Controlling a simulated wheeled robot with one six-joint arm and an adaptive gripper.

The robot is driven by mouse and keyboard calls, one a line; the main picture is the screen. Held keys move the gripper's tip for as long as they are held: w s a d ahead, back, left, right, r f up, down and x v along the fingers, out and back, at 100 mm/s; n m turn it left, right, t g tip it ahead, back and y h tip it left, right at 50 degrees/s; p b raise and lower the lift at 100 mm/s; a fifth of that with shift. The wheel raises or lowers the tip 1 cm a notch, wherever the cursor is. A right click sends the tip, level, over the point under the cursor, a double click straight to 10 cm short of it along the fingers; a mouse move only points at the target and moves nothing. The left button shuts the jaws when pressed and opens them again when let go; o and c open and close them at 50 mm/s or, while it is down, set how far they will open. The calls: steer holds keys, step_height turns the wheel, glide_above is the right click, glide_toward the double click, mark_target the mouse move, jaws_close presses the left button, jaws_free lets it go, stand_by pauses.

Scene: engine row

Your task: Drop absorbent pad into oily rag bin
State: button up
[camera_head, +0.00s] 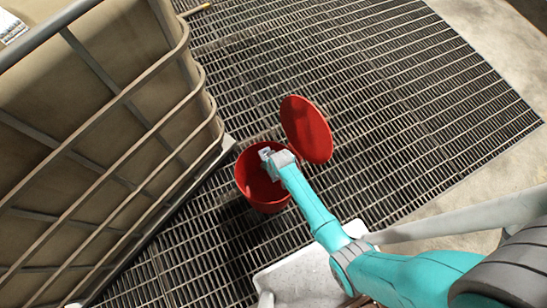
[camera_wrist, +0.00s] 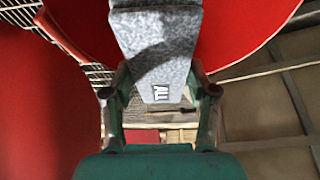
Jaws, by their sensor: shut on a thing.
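The red round bin (camera_head: 268,206) stands on the floor grating, its mouth open upward. Its red lid (camera_head: 306,129) is tipped open on the far right side. My gripper (camera_wrist: 158,105) is shut on the grey speckled absorbent pad (camera_wrist: 160,50), which has a small dark printed label. In the head view my gripper (camera_head: 266,154) is over the bin's mouth; the pad is too small there to make out clearly. In the wrist view the pad is in front of a red curved surface (camera_wrist: 240,35), which looks like the bin. Its exact height above the rim cannot be told.
A large beige tank in a metal cage (camera_head: 110,130) stands close to the left of the bin. Dark floor grating (camera_head: 400,90) lies open beyond and to the right. Pale concrete floor borders the grating at the right.

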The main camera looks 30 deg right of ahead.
steer(key=shift+f, duration=0.2)
steer(key=o, duration=1.2)
steer(key=v, duration=1.2)
steer(key=shift+s, duration=0.2)
